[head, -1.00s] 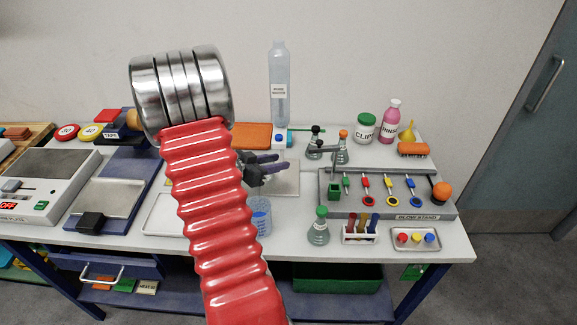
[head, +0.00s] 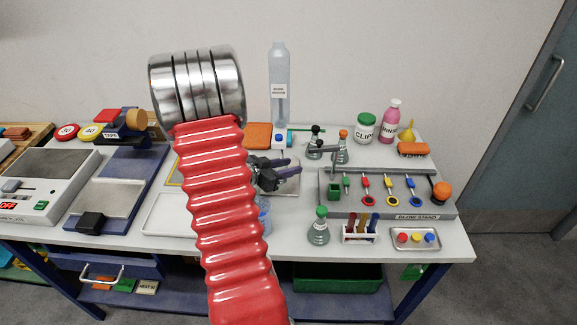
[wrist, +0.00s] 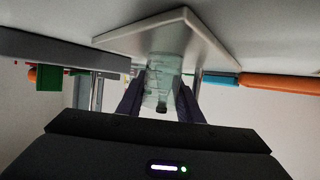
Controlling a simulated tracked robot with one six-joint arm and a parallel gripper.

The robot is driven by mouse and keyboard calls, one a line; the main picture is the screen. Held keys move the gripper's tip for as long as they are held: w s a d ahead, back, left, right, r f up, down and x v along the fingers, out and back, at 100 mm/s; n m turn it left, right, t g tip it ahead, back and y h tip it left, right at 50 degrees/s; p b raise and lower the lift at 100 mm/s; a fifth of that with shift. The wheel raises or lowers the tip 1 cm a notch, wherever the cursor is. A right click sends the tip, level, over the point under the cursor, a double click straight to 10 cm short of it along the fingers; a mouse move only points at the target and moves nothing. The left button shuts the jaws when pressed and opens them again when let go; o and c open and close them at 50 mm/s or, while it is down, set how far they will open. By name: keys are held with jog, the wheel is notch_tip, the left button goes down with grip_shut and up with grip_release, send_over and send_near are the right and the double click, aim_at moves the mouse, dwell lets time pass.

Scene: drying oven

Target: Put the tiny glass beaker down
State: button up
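My gripper (head: 286,168) is over the pale flat tray (head: 290,187) right of the arm's red sleeve. In the wrist view my gripper (wrist: 160,96) has its two dark purple fingers on either side of the tiny clear glass beaker (wrist: 162,66), closed against it. The wrist picture is upside down, and the beaker's base end overlaps the white tray (wrist: 210,42). I cannot tell whether it touches the tray. In the head view the held beaker cannot be made out.
A blue-tinted beaker (head: 265,217) stands in front, partly hidden by my arm. A green-capped flask (head: 318,228), a tube rack (head: 361,231) and the grey blow-stand (head: 418,208) are to the right. A tall clear bottle (head: 279,90) stands behind.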

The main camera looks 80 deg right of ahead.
jog(key=o, duration=0.4)
jog(key=shift+r, duration=0.2)
jog(key=v, duration=1.2)
dwell(0.6)
